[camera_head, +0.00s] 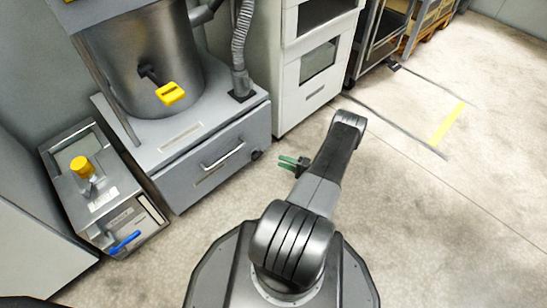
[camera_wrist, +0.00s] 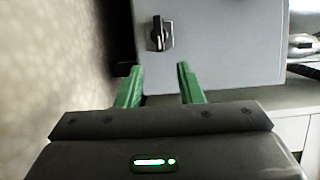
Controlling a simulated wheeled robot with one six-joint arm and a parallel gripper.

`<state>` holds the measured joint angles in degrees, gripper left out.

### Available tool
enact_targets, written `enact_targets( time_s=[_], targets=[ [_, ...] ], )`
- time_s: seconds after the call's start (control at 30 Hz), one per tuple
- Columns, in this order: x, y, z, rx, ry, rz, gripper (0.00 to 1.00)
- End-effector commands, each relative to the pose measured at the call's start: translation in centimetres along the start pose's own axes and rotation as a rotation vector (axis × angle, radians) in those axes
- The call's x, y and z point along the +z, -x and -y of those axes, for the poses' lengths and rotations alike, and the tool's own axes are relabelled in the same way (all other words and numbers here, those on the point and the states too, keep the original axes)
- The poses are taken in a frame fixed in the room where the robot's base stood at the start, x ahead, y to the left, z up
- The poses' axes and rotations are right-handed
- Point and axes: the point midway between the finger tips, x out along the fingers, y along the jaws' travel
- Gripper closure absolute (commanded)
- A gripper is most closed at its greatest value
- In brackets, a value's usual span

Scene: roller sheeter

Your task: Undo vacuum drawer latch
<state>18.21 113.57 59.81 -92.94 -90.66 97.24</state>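The vacuum drawer (camera_head: 205,178) is a grey front with a metal bar handle (camera_head: 222,157), under a metal drum. It looks shut. A small black latch knob (camera_head: 256,155) sits at the right end of its front. In the wrist view the latch (camera_wrist: 158,35) is a black turn knob on a metal plate, on the grey panel (camera_wrist: 225,50). My gripper (camera_head: 288,162) has two green fingers, apart and empty, to the right of the latch. In the wrist view my gripper (camera_wrist: 160,70) points at the latch, with a gap left; the knob lies between the finger lines.
The metal drum (camera_head: 150,60) with a yellow handle (camera_head: 170,93) stands above the drawer. A grey box with a yellow knob (camera_head: 82,167) and blue lever (camera_head: 124,242) is at left. A white cabinet (camera_head: 318,75) stands behind. The floor at right is clear.

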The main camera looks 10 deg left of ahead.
Motion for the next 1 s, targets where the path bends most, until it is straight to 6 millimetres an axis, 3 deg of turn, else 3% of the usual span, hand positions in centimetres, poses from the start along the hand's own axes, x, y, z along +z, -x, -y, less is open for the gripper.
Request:
enact_targets(
  time_s=[0.1, 0.3, 1.0],
  targets=[
    [-0.1, 1.8, 0.1, 0.0, 0.001, -0.002, 0.66],
    [0.0, 3.1, 0.0, 0.001, 0.001, 0.002, 0.66],
    [0.0, 3.1, 0.0, 0.0, 0.001, 0.003, 0.66]
  ],
)
